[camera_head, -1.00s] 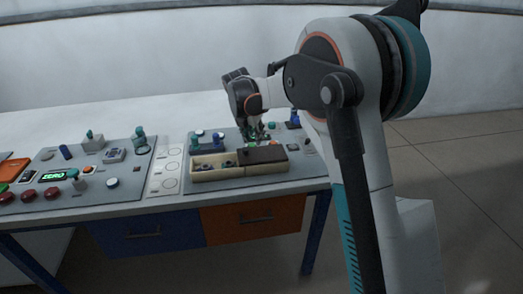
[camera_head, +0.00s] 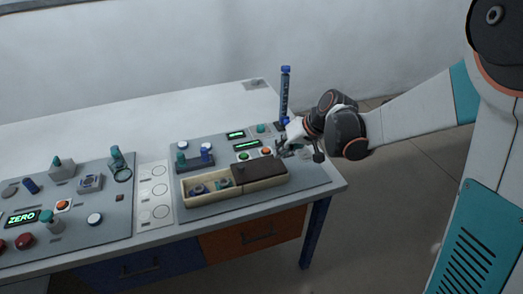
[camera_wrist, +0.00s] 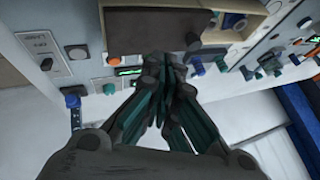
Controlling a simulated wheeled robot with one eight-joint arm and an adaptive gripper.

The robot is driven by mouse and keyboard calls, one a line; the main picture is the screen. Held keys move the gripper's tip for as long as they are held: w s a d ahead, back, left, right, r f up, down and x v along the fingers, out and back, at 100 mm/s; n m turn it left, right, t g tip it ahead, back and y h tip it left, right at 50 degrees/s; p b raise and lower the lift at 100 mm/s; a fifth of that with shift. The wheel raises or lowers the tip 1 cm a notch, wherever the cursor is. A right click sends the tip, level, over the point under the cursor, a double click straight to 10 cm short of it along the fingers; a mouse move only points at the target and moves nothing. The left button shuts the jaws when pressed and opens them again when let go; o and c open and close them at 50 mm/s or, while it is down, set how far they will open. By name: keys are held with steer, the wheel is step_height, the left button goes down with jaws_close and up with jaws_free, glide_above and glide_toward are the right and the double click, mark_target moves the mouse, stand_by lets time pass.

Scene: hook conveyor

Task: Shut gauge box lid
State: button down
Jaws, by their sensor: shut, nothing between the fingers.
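The gauge box (camera_head: 212,199) is a long cream tray on the right-hand grey panel. Its dark brown lid (camera_head: 262,171) covers the right part, leaving the left part open with small round parts inside. In the wrist view the lid (camera_wrist: 150,24) lies at the top, beside the open part of the box (camera_wrist: 246,31). My gripper (camera_head: 284,150) is just beyond the lid's right end, low over the panel. In the wrist view my gripper (camera_wrist: 168,64) has its fingers together and empty, pointing towards the lid. I cannot tell whether they touch it.
Buttons and small displays (camera_head: 247,144) sit behind the box. A blue-capped post (camera_head: 207,153) stands behind its left part. A tall blue cylinder (camera_head: 285,92) stands near my gripper. Another control panel (camera_head: 100,231) lies to the left.

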steer(key=b, duration=0.4)
glide_toward(252, 170)
steer(key=shift+m, duration=0.4)
steer(key=w+f, duration=0.3)
steer(key=shift+w, duration=0.2)
steer(key=a, duration=0.3)
steer(key=shift+a+f, duration=0.15)
steer(key=shift+a+b, duration=0.35)
steer(key=shift+a, duration=0.2)
steer(key=shift+w, duration=0.1)
steer(key=s+a, duration=0.1)
steer(key=a, duration=0.5)
steer(key=s+a, duration=0.2)
steer(key=a, duration=0.4)
steer(key=s+a, duration=0.2)
steer(key=a, duration=0.4)
steer(key=shift+s, duration=0.1)
